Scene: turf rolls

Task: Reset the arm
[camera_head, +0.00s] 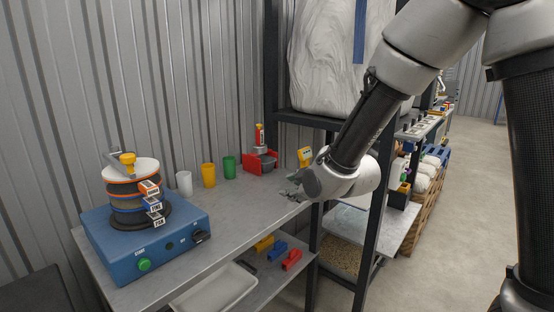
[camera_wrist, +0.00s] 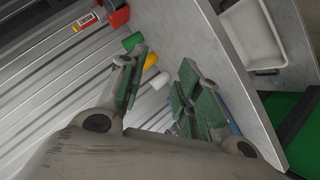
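My arm comes in from the upper right in the head view and reaches over the grey table (camera_head: 235,215). My gripper (camera_head: 294,187) is at its end, mostly hidden behind the wrist, above the table's right part. In the wrist view the two green-padded fingers of my gripper (camera_wrist: 160,84) stand apart with a clear gap. Nothing is held between them. The cups and the wall show beyond the fingers.
A blue machine (camera_head: 120,240) with stacked discs stands at the table's left. White (camera_head: 184,183), yellow (camera_head: 208,175) and green (camera_head: 229,167) cups and a red bin (camera_head: 262,162) stand along the wall. A dark rack post (camera_head: 372,225) is close beside my wrist.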

